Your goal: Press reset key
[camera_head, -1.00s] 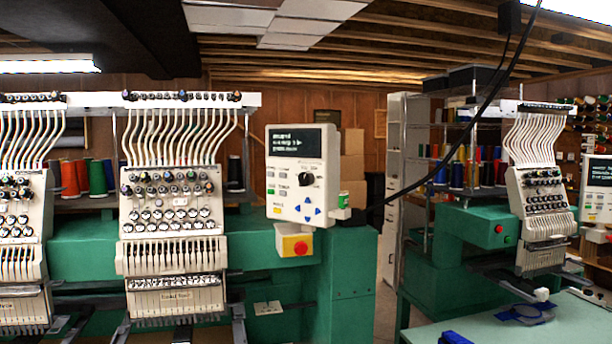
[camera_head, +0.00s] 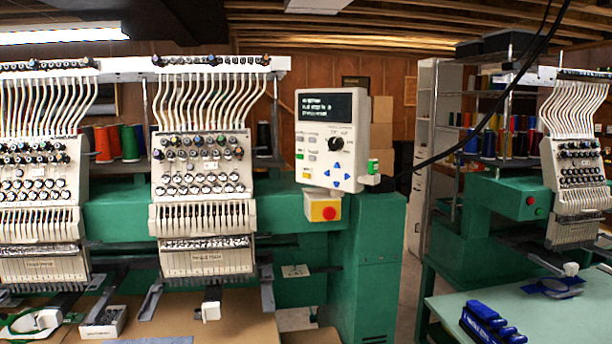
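The white control panel (camera_head: 332,143) is fixed to the green machine body, right of the near embroidery heads. It has a lit dark screen (camera_head: 324,107) with text, a black knob (camera_head: 335,144), blue arrow keys (camera_head: 336,175), a green key (camera_head: 299,155), a yellow key (camera_head: 307,176) and several small grey keys (camera_head: 307,140). The key labels are too small to read, so I cannot tell which is the reset key. A red button on a yellow box (camera_head: 326,208) sits below the panel. Neither of my grippers shows in the view.
Multi-needle embroidery heads (camera_head: 203,165) stand left of the panel. A cardboard-brown table (camera_head: 240,322) lies below them. At right stand another green machine (camera_head: 500,208) and a pale green table (camera_head: 445,305) with a blue object (camera_head: 490,322). A gap of floor lies between the machines.

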